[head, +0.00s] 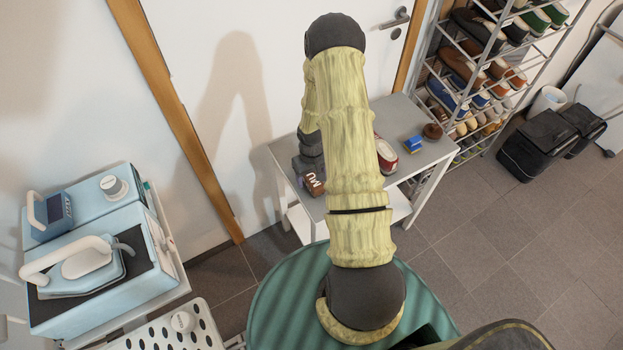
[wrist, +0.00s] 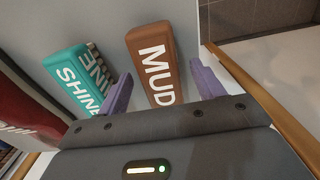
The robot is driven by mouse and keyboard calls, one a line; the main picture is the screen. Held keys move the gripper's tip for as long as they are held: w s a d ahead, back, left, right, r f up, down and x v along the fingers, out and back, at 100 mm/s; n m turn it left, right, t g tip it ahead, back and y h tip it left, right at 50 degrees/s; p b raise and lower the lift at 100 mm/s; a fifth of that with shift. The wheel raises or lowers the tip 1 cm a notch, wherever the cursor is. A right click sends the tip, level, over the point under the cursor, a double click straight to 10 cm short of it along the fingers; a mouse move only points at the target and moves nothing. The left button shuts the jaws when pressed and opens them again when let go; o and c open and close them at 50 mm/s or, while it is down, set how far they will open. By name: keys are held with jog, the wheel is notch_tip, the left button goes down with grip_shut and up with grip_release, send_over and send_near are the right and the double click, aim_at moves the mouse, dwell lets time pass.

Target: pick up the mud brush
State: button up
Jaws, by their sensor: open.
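The mud brush is a brown block with white "MUD" lettering. In the wrist view the mud brush (wrist: 152,62) stands out between the two purple fingers of my gripper (wrist: 160,88), which is open. The fingers lie either side of its near end, and I cannot tell whether they touch it. In the head view a brown end of the mud brush (head: 313,183) with "MU" showing peeks out below my gripper (head: 308,165), over the small table. My arm hides most of that area.
The grey table (head: 425,155) also holds a blue-yellow block (head: 413,145) and a brown round item (head: 432,131). A shoe rack (head: 480,70) stands right.

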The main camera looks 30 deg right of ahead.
aim_at(312, 177)
jog(key=shift+f, duration=0.65)
jog(key=c, duration=1.1)
jog(key=shift+r, duration=0.15)
notch_tip(312, 177, up, 10)
jog(key=shift+f+b, duration=0.1)
jog(key=shift+b, duration=0.35)
